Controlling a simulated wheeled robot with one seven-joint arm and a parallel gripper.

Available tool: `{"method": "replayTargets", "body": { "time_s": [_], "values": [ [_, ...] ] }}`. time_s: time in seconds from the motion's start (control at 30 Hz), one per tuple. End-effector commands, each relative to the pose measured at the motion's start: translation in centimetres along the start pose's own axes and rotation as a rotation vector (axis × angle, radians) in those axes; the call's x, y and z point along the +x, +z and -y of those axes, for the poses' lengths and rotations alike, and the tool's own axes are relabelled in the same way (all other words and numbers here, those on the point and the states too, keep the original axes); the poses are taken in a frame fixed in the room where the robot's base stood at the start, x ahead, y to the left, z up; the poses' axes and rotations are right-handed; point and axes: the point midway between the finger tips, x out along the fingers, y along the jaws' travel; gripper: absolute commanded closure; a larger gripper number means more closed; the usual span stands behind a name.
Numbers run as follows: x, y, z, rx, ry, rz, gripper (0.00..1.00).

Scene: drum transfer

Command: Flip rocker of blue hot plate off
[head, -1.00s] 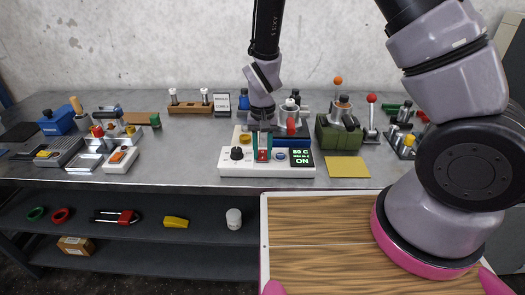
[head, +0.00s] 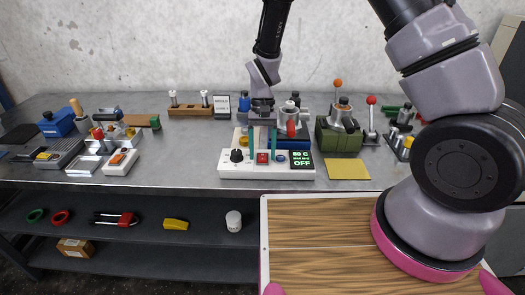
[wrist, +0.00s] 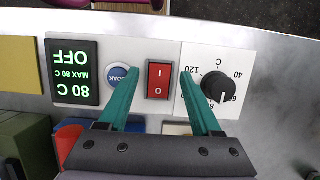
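The hot plate (head: 230,170) has a white front panel with a red rocker (head: 263,157), a black dial (head: 237,155) and a blue round button (wrist: 121,75). Its display (head: 302,160) reads 80 C and OFF, and the wrist view also shows OFF on the display (wrist: 72,72). The rocker (wrist: 158,80) bears I and O marks; which side is pressed is hard to tell. My gripper (wrist: 159,73) is open and empty, its two teal fingers apart on either side of the rocker. In the head view my gripper (head: 262,149) hangs just above and behind the panel.
A yellow pad (head: 348,170) lies right of the hot plate, and a green block fixture (head: 340,140) with levers stands behind it. A white box with an orange rocker (head: 120,161) stands to the left. Bare bench lies between that box and the hot plate.

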Motion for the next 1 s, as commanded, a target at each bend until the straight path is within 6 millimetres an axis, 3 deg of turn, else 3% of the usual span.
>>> {"method": "replayTargets", "body": {
  "time_s": [0.33,0.73,1.0],
  "values": [
    [-0.9,-0.1,0.0,0.000,-0.002,-0.003,0.35],
    [-8.4,-0.1,0.0,0.001,-0.002,-0.004,0.35],
    [-10.8,0.0,0.0,0.001,-0.001,0.000,0.35]
  ]
}}
